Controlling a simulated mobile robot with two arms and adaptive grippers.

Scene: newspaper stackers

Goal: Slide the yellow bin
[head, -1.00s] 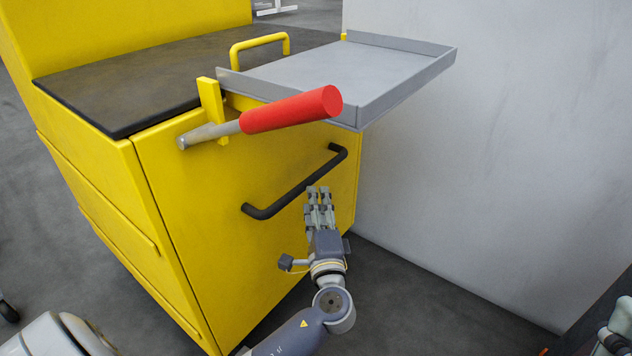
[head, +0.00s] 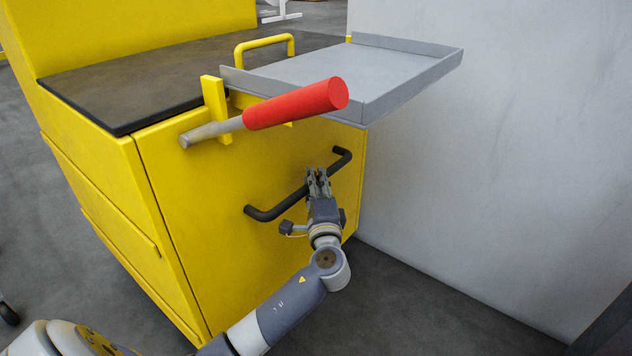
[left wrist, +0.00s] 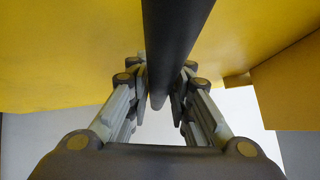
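The yellow bin (head: 172,226) is a tall yellow cabinet with a dark top, on the left and middle of the head view. A black bar handle (head: 264,213) crosses its front face. My left gripper (head: 318,172) is at the handle's right half. In the left wrist view the black bar (left wrist: 172,45) runs between the two fingers (left wrist: 160,88), with the pads close against both sides. The fingers appear shut on it. My right gripper is not in view.
A grey tray (head: 412,104) juts out from the bin's top, above the handle. A red-gripped lever (head: 296,104) sticks out in front of it. A pale wall (head: 500,170) stands close on the right. Grey floor (head: 432,305) is clear in front.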

